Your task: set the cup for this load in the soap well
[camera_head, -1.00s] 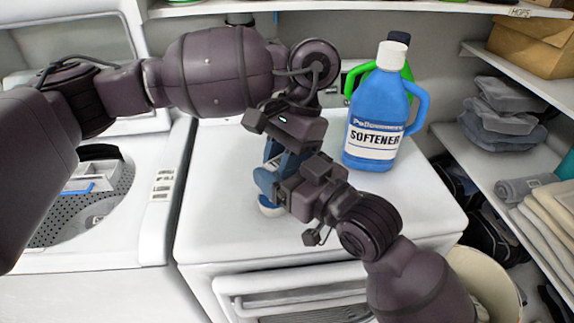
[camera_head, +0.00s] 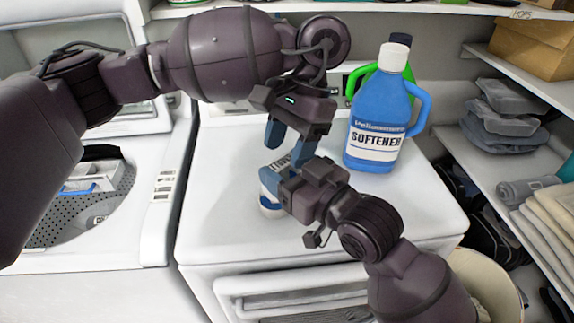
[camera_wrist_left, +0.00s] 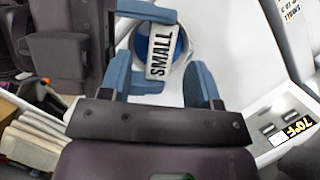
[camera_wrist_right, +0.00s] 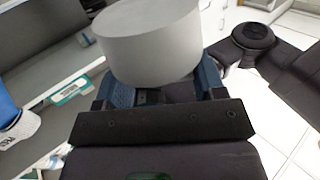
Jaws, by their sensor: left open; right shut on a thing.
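A small white-and-blue cup (camera_head: 269,204) is at the front left of the right-hand machine's white top. My right gripper (camera_head: 274,184) is shut on it and partly hides it. The left wrist view shows the cup (camera_wrist_left: 172,48) as a blue round with a pale rim and a white strip reading SMALL. In the right wrist view the cup (camera_wrist_right: 150,42) is a plain pale cylinder between the fingers. My left gripper (camera_head: 289,141) is open and empty, just above and behind the cup. A white-and-blue tray (camera_head: 88,184) shows in the left machine's opening; I cannot tell if it is the soap well.
A blue SOFTENER bottle (camera_head: 377,115) stands at the back right, with a green-handled bottle (camera_head: 359,82) behind it. Shelves on the right hold folded cloths (camera_head: 510,118) and a cardboard box (camera_head: 530,47). The front left of the white top (camera_head: 220,190) is clear.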

